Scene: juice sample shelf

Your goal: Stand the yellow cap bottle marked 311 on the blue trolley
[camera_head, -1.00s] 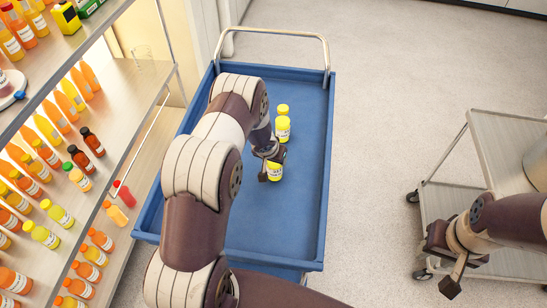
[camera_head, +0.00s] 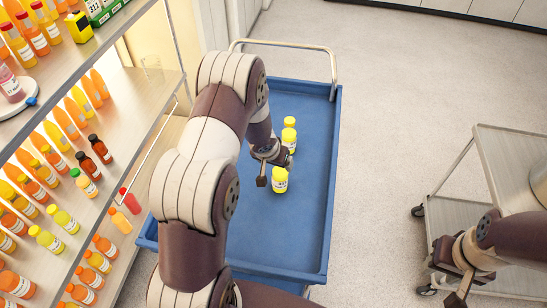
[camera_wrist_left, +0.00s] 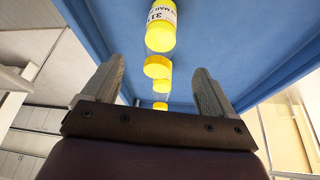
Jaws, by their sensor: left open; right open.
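The blue trolley (camera_head: 262,232) stands in the middle of the head view. A yellow cap bottle (camera_head: 280,182) stands upright on its deck. My left gripper (camera_head: 274,170) is open beside this bottle. In the left wrist view its two fingers (camera_wrist_left: 160,85) are wide apart and do not touch the bottle. My right gripper (camera_head: 455,275) is open and empty at the lower right, partly cut off by the frame edge.
More yellow cap bottles (camera_head: 289,135) stand behind on the trolley. A shelf (camera_head: 135,95) full of juice bottles is on the left. A grey cart (camera_head: 495,150) with a metal pot (camera_head: 540,183) stands on the right. The trolley's front deck is clear.

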